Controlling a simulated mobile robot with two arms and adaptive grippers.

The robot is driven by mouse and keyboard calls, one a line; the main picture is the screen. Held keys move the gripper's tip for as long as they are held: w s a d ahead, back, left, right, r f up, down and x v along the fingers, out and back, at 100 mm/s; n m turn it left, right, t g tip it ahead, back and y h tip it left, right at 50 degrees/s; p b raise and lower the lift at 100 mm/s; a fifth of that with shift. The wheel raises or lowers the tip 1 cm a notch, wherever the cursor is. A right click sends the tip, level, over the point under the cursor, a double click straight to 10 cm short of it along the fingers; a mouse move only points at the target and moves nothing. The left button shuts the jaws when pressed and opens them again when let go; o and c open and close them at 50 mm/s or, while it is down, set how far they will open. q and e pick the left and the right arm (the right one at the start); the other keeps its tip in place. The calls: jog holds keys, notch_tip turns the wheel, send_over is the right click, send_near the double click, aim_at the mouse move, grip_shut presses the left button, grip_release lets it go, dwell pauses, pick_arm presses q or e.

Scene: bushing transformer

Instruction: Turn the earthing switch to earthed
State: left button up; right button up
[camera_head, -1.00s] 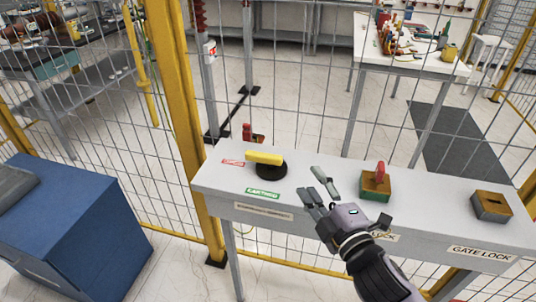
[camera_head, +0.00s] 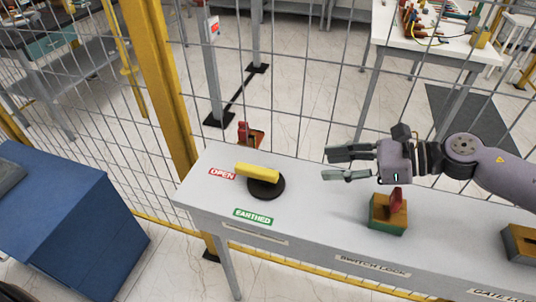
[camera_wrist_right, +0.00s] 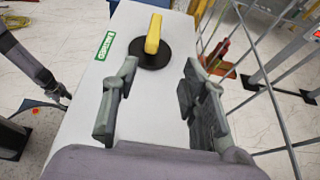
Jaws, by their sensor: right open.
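The earthing switch is a black round base (camera_head: 267,188) with a yellow bar handle (camera_head: 257,172) on the grey table. One end of the handle points toward the red OPEN label (camera_head: 222,174). The green EARTHED label (camera_head: 253,217) is in front of the switch. My right gripper (camera_head: 337,165) is open and empty, to the right of the switch, its fingers pointing at it. In the right wrist view the yellow handle (camera_wrist_right: 153,34) shows ahead, beyond the open fingertips and apart from them. A grey arm, apparently my left with its gripper (camera_wrist_right: 62,95), is at the left there; its jaws are unclear.
A lock box with a red key (camera_head: 388,214) stands on the table below my right wrist. Another box (camera_head: 520,243) is at the right edge. A mesh fence with a yellow post (camera_head: 150,80) runs behind the table. A blue cabinet (camera_head: 70,220) stands at left.

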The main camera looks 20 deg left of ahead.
aim_at(263, 170)
jog(key=a, duration=0.2)
jog(key=s+a+f+p, duration=0.1)
jog(key=a, duration=0.2)
jog(key=shift+s+a+f+p, duration=0.15)
jog(key=shift+s+a+p, duration=0.1)
jog(key=shift+a+p, duration=0.1)
jog(key=x, duration=0.4)
jog(key=shift+w+d+p, duration=0.1)
jog(key=shift+w+p, duration=0.2)
jog(key=p+x, duration=0.1)
jog(key=x, duration=0.4)
jog(key=shift+s, duration=0.1)
jog(key=shift+x, duration=0.9)
jog(key=shift+a+f, duration=0.25)
jog(key=shift+a, duration=0.1)
pick_arm(q)
jog(key=shift+g, duration=0.3)
jog(key=shift+s+a+r, duration=0.1)
jog(key=shift+s+r, duration=0.8)
jog(key=shift+s, duration=0.2)
jog(key=shift+s+r, duration=0.85)
jog(key=shift+s, duration=0.25)
pick_arm(e)
grip_shut()
